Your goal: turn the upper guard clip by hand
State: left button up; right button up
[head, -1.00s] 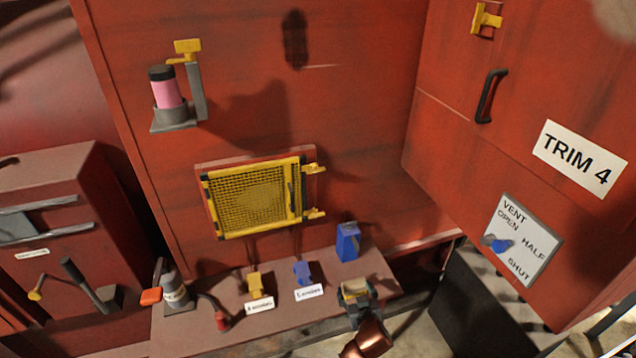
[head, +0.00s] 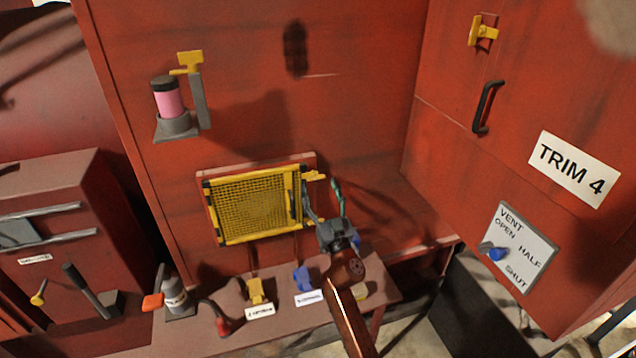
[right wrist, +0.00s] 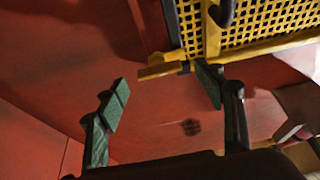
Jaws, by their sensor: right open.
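The yellow mesh guard (head: 250,207) is closed over an opening in the red wall. The upper guard clip (head: 314,176), a small yellow tab, sticks out from its upper right edge. My right gripper (head: 322,188) is open, its two fingertips pointing up just below the clip. In the right wrist view the clip (right wrist: 160,70) lies between and just beyond the open fingers (right wrist: 162,88); I cannot tell whether either finger touches it. My left gripper is not in view.
A pink cylinder (head: 168,100) sits on a bracket at upper left. The red cabinet (head: 455,130) with a black handle (head: 487,107) stands at right.

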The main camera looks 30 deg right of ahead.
aim_at(314, 177)
jog(key=x, duration=0.2)
jog(key=shift+w+d+r, duration=0.1)
jog(key=shift+w, duration=0.2)
jog(key=shift+c, duration=0.5)
jog(key=c, duration=1.1)
jog(key=shift+o, duration=0.2)
